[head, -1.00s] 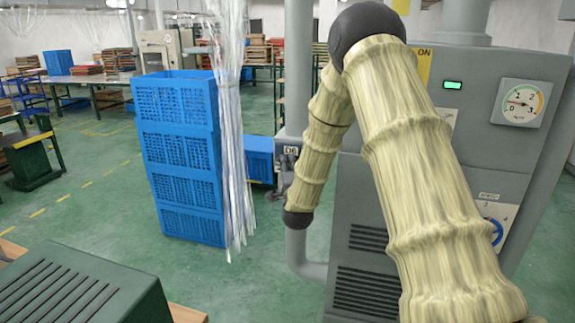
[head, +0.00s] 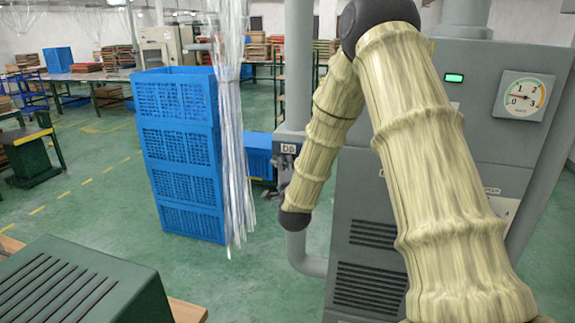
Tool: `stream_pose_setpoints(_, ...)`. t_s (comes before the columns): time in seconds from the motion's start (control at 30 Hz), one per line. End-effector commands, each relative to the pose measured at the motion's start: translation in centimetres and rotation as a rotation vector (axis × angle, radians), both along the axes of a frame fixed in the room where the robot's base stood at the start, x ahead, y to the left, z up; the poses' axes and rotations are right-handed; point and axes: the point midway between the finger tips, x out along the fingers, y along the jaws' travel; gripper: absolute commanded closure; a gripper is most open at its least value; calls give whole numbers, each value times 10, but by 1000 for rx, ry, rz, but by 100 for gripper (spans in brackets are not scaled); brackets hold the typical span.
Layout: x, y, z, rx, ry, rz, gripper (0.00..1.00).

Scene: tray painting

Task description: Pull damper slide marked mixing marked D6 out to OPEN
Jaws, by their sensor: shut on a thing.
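The damper box with the D6 label (head: 288,148) is on the grey vertical duct, left of the grey machine cabinet (head: 352,190). My gripper (head: 282,172) is small and dark, just below the label and partly behind my sleeved forearm. It is shut on the damper slide at the box. The slide itself is mostly hidden by the gripper and arm, so how far out it is cannot be told.
A stack of blue crates (head: 186,160) with hanging clear plastic strips (head: 232,140) stands left of the gripper. The cabinet carries a lit green display (head: 454,78) and a round gauge (head: 524,96). A slotted green housing (head: 80,285) is at lower left. Green floor between is clear.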

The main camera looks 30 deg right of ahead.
Motion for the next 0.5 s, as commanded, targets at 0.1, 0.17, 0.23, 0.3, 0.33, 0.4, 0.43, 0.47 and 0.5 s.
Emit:
stream_pose_setpoints(0.1, -17, 19, -6, 4, 2, 1, 100)
stream_pose_setpoints(0.17, -23, 27, -5, 3, 3, 1, 100)
stream_pose_setpoints(0.23, -28, 32, -3, 2, 1, 1, 100)
stream_pose_setpoints(0.3, -31, 36, -3, 1, 3, 2, 100)
stream_pose_setpoints(0.33, -32, 37, -3, 1, 3, 2, 100)
stream_pose_setpoints(0.4, -33, 38, -2, 1, 4, 2, 100)
stream_pose_setpoints(0.43, -33, 38, -2, 1, 5, 2, 100)
stream_pose_setpoints(0.47, -33, 38, -3, 1, 5, 2, 100)
stream_pose_setpoints(0.5, -33, 38, -3, 1, 6, 3, 100)
